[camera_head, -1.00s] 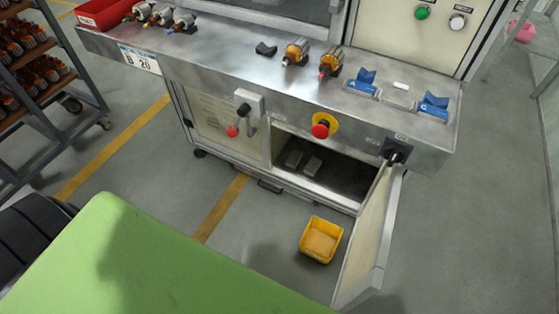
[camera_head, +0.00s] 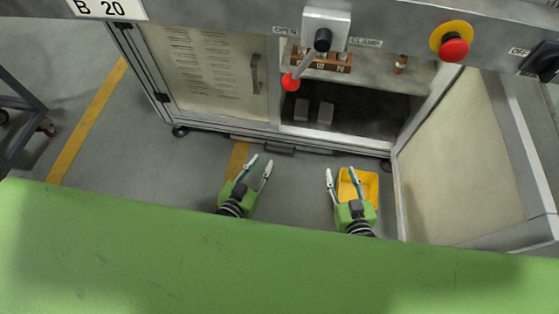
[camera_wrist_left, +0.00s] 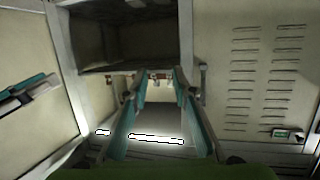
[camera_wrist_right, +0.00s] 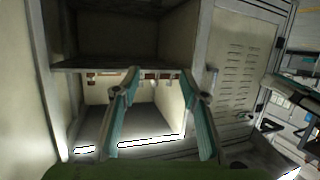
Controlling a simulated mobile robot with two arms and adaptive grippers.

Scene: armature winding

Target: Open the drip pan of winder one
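The winder's steel front (camera_head: 190,15) carries the sign "B 20". A flat dark handle (camera_head: 280,149) sits at the foot of the cabinet, below the open compartment; it looks like the drip pan's handle, with the pan under the cabinet and its inside hidden. My left gripper (camera_head: 261,162) is open and empty, in front of and slightly left of this handle.
The cabinet door (camera_head: 465,165) stands open at the right. The open compartment (camera_head: 355,108) holds two grey blocks. A red-knobbed lever (camera_head: 291,82) hangs above. A green surface (camera_head: 240,260) fills the foreground.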

